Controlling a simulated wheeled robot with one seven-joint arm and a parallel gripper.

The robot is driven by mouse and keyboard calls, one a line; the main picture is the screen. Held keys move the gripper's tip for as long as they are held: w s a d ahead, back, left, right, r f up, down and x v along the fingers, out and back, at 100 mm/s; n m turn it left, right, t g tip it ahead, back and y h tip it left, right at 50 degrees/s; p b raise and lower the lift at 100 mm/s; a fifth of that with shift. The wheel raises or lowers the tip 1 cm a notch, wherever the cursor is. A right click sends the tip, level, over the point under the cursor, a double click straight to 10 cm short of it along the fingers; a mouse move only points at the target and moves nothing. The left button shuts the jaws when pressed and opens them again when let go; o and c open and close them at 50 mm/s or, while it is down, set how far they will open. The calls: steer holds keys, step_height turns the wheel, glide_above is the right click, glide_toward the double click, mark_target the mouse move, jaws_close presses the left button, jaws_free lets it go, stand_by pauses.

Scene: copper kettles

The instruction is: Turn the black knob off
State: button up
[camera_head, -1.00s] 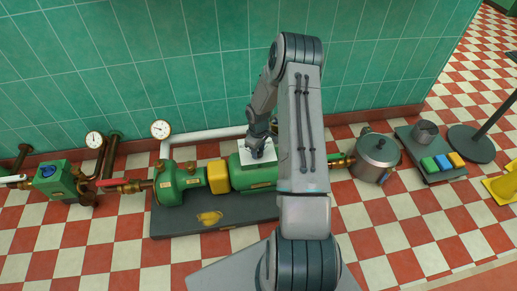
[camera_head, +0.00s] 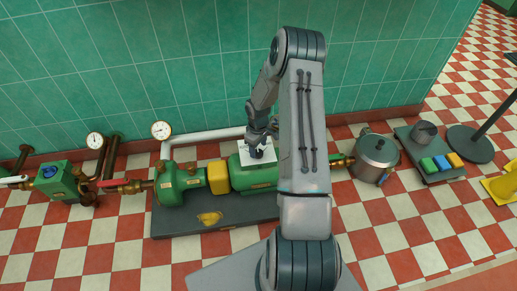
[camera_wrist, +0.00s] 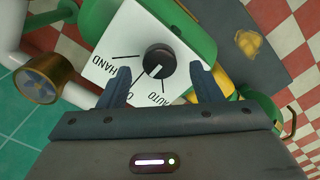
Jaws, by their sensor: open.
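The black knob (camera_wrist: 159,61) is round and sits on a white plate (camera_wrist: 110,75) marked HAND, O and AUTO. Which mark it points at is hard to tell. The plate is on top of the green motor housing (camera_head: 242,178), where the knob (camera_head: 257,154) shows small in the head view. My gripper (camera_wrist: 161,75) is open, one finger to each side of the knob in the wrist view, with visible gaps. In the head view my gripper (camera_head: 259,143) is just above the plate. I cannot tell whether it touches anything.
A yellow coupling guard (camera_head: 218,177), green pump (camera_head: 178,185) and white pipe (camera_head: 205,135) lie left of the motor. A brass-rimmed gauge (camera_wrist: 38,80) is at the wrist view's left. A metal pot (camera_head: 376,157) stands right. The green wall is close behind.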

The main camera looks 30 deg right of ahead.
step_height(320, 180, up, 11)
steer(key=p, duration=0.3)
steer(key=shift+r, duration=0.1)
step_height(320, 180, up, 18)
steer(key=m+h+p, duration=0.1)
steer(key=p, duration=0.6)
glide_above(258, 152)
steer(key=s+a, duration=0.3)
steer(key=a, duration=0.1)
steer(key=s+a+r+m+t+p, duration=0.1)
steer(key=s+a+r+p, duration=0.2)
steer(key=r, duration=0.5)
steer(key=s+a+r+m+p, duration=0.15)
steer(key=r+p, duration=0.25)
steer(key=r, duration=0.5)
steer(key=s+a+r+p, duration=0.2)
steer(key=s+r+p, duration=0.2)
steer(key=s+r, duration=0.2)
steer(key=s+a+r+m+t+p, duration=0.1)
steer(key=s+r+p, duration=0.3)
steer(key=r, duration=0.4)
steer(key=s+a+r+m+y+p, duration=0.1)
steer(key=s+a+r+p, duration=0.3)
steer(key=s+r+p, duration=0.1)
steer(key=s+r, duration=0.1)
steer(key=s, duration=0.1)
steer(key=shift+s+r+t, duration=0.35)
steer(key=shift+r+t, duration=0.05)
steer(key=shift+m, duration=0.25)
